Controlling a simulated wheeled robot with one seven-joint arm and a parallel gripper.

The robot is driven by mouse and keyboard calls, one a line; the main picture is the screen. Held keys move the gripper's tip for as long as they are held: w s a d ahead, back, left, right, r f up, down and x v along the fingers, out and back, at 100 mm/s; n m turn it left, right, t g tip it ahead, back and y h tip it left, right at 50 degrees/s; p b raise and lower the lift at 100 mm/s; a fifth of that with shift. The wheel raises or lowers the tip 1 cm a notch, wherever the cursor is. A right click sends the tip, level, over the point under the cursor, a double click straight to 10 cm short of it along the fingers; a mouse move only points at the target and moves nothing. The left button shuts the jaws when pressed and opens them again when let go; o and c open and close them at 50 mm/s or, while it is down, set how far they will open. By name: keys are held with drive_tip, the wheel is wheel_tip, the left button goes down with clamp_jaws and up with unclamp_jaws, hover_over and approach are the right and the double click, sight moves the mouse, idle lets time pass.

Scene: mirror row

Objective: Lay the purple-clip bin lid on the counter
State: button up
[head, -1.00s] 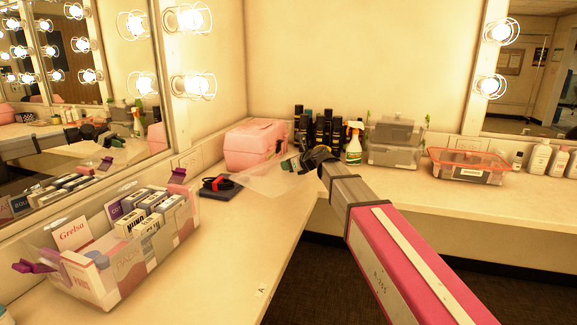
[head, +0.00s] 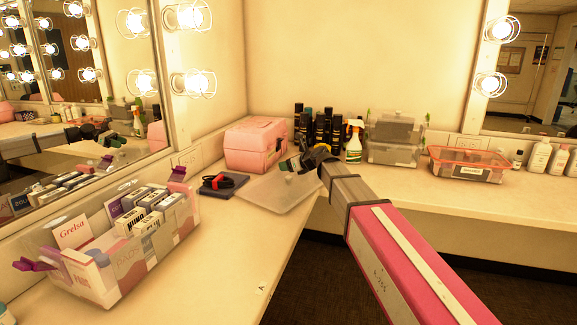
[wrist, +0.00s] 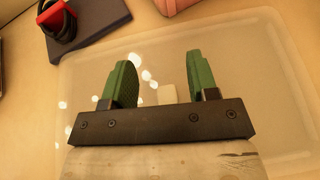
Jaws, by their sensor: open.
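The clear bin lid (head: 276,198) lies flat on the counter (head: 225,240), in front of the pink case. In the wrist view the lid (wrist: 250,75) fills most of the picture under my gripper. My gripper (head: 292,163) is just above the lid. Its two green fingers (wrist: 158,82) stand apart with nothing held between them; a pale tab on the lid shows below the gap. The open bin with purple clips (head: 150,255) stands at the left, full of boxes and cartons.
A pink case (head: 255,145), a dark book (head: 217,187) with a red and black item on it, and dark bottles (head: 318,130) stand close by. The counter front is clear.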

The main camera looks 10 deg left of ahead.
drive_tip(key=shift+r, duration=0.35)
drive_tip(key=v, duration=1.2)
drive_tip(key=s+d+f+n+g+h, duration=0.1)
drive_tip(key=s+d+f+n+h, duration=0.3)
drive_tip(key=d+f, duration=0.5)
drive_tip(key=s+d+f+n+g+h, duration=0.1)
drive_tip(key=s+d+f+n+h, duration=0.1)
drive_tip(key=d+f+n, duration=0.7)
drive_tip(key=s+d+f+n+g+h, duration=0.4)
drive_tip(key=s+d+f+n+h, duration=0.2)
drive_tip(key=s+d+f+n, duration=0.4)
drive_tip(key=s+d+f, duration=0.3)
drive_tip(key=d+f, duration=0.3)
drive_tip(key=f, duration=0.1)
drive_tip(key=shift+s+d, duration=0.3)
drive_tip(key=shift+s, duration=0.05)
